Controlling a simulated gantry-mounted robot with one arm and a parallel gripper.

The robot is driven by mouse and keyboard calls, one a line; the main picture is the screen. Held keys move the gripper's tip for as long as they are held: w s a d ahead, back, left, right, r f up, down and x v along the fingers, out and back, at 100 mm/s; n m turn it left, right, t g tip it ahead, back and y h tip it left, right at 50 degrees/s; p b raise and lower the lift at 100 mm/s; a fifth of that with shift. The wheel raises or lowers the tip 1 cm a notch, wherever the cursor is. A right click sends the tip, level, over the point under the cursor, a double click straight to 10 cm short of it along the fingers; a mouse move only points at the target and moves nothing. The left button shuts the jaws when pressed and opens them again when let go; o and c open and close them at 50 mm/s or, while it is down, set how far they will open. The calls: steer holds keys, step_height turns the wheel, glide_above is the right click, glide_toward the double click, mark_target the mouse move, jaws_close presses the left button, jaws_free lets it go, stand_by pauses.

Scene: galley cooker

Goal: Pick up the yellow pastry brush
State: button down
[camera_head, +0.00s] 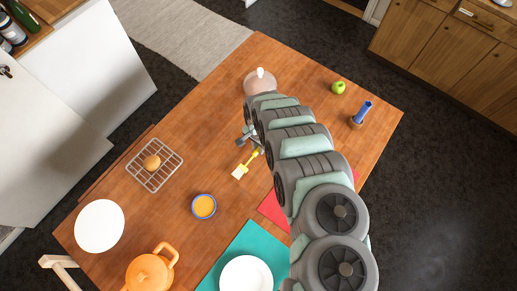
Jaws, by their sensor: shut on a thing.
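The yellow pastry brush (254,158) is near the middle of the table, with its pale bristle end toward the lower left and its yellow handle toward the upper right. My gripper (251,142) is at the handle end and is shut on the brush. My arm hides part of the gripper and the area to the right of it. I cannot tell whether the brush touches the table or is held just above it.
A pinkish lidded pot (259,82), green apple (338,87) and blue-handled item (362,112) stand farther back. Bare wood lies left of the brush.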

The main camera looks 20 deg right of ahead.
mark_target(258, 148)
step_height(258, 148, up, 18)
steer(key=p, duration=0.3)
steer(key=shift+f, duration=0.2)
stand_by(0.6)
